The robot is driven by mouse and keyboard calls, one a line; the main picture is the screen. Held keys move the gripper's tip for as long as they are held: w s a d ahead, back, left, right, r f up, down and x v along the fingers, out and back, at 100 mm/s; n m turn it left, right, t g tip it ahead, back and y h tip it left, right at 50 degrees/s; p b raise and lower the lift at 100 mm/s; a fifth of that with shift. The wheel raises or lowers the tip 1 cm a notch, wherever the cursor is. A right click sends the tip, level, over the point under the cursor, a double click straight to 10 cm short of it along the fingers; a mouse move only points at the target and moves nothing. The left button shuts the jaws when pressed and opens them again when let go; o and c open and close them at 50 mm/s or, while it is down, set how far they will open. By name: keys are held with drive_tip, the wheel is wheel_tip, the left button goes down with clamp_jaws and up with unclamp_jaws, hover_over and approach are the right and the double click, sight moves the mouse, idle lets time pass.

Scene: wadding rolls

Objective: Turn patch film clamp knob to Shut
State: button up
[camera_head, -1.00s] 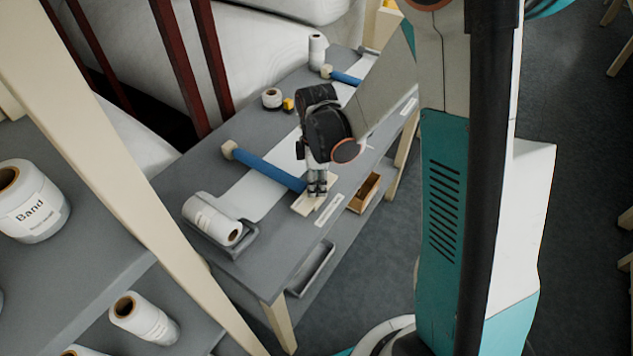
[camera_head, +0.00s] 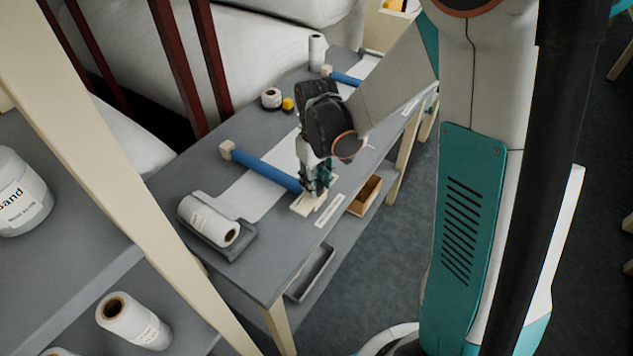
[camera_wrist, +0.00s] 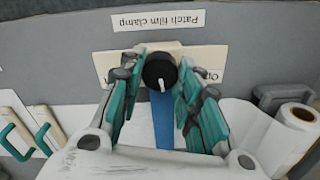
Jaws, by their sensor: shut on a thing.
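The round black knob (camera_wrist: 160,69) sits on a pale plate (camera_wrist: 105,62) in the wrist view. A white pointer line on the knob points down in the picture. A label reading "Patch film clamp" (camera_wrist: 154,20) lies above the plate, upside down. My gripper (camera_wrist: 160,72) has its teal-padded fingers on both sides of the knob, shut on it. In the head view, my gripper (camera_head: 314,188) reaches down to the plate (camera_head: 303,205) at the table's front edge, hiding the knob.
A blue bar (camera_head: 262,169) runs across white film on the grey table (camera_head: 225,148). A white roll (camera_head: 208,222) lies in a tray at the front left. A wooden box (camera_head: 365,196) sits under the table edge. A shelf with rolls stands at the left.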

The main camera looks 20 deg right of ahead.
drive_tip(key=m+b, duration=0.1)
drive_tip(key=m, duration=0.3)
drive_tip(key=shift+m, duration=0.4)
drive_tip(key=m, duration=0.3)
drive_tip(key=shift+m, duration=0.3)
drive_tip(key=m, duration=0.3)
drive_tip(key=shift+m+b, duration=0.3)
drive_tip(key=shift+b, duration=0.1)
drive_tip(key=shift+m, duration=1.8)
drive_tip(key=o, duration=1.1)
wheel_tip(320, 180, up, 12)
